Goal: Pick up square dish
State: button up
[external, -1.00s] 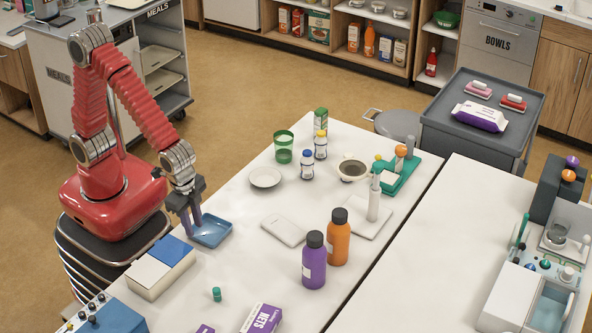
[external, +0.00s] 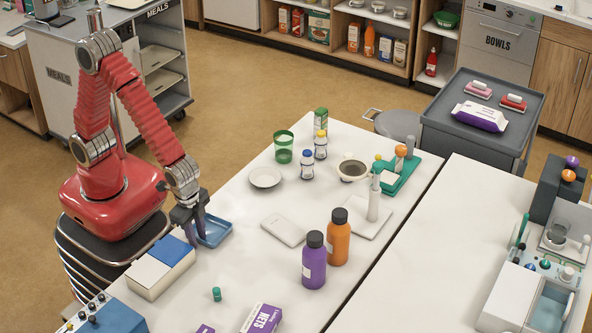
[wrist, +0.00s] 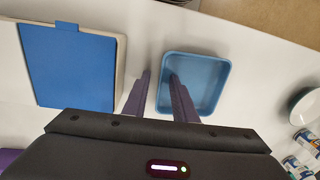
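The square dish is a shallow blue tray with raised sides (external: 217,231), lying flat on the white table near its left edge. It also shows in the wrist view (wrist: 205,92). My gripper (external: 197,239) points down at the dish's left side. In the wrist view my gripper's purple fingers (wrist: 159,74) are apart. One finger is outside the dish's left wall and the other is over its inside, with the wall between them. A gap shows, so the gripper is open. Whether a finger touches the wall I cannot tell.
A blue-and-white box (external: 160,268) lies close to the gripper's near side. A white saucer (external: 265,177) and a flat white device (external: 284,230) lie farther off. Purple (external: 314,262) and orange (external: 338,238) bottles stand to the right. Table around the dish's right side is clear.

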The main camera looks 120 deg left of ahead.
jog(key=shift+c, duration=0.6)
grip_shut()
